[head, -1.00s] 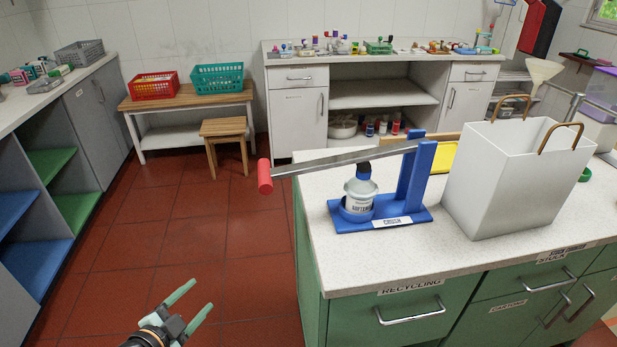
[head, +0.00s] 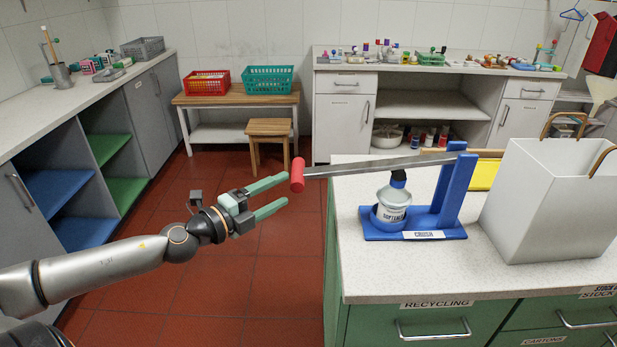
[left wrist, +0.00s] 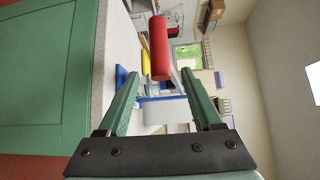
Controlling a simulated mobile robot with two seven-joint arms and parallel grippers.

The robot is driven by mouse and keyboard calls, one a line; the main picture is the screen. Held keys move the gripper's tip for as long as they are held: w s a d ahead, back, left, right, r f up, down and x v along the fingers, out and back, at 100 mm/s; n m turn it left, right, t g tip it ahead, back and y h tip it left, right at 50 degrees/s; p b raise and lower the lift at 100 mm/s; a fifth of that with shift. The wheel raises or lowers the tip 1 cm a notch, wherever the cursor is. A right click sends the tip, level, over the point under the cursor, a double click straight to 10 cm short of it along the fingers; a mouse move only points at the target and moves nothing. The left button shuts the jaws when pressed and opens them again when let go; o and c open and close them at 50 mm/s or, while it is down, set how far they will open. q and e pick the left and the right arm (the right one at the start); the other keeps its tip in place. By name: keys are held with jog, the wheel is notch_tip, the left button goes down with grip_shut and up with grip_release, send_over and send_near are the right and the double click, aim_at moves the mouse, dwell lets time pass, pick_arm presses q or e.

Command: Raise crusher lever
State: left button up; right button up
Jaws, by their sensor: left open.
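The blue crusher (head: 446,205) stands on the counter. Its grey metal lever (head: 385,165) reaches out to the left past the counter edge, close to level, and ends in a red handle (head: 298,175). A white bottle with a dark cap (head: 393,205) sits in the crusher's round holder under the lever. My left gripper (head: 287,190) is open and empty, with its green fingertips just left of the red handle. In the left wrist view the red handle (left wrist: 159,48) shows ahead of and between the open fingers, not gripped. My right gripper is out of view.
A white bin with brown handles (head: 545,200) stands on the counter (head: 400,280) right of the crusher. A wooden stool (head: 268,130) and a bench with red and teal baskets (head: 268,79) are behind. Red floor is clear left of the counter.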

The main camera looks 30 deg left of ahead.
aim_at(308, 178)
pick_arm(q)
jog(key=shift+r+p+x, duration=0.1)
jog(key=shift+p+x, duration=0.5)
jog(key=shift+x, duration=1)
jog(key=shift+r+p+x, duration=0.15)
jog(key=shift+p+x, duration=0.45)
jog(key=shift+x, duration=1)
jog(key=shift+f+p+x, duration=0.2)
jog(key=shift+p+x, duration=0.2)
jog(key=shift+x, duration=1)
grip_shut()
jog(key=shift+s+f, duration=0.1)
jog(key=shift+f, duration=0.1)
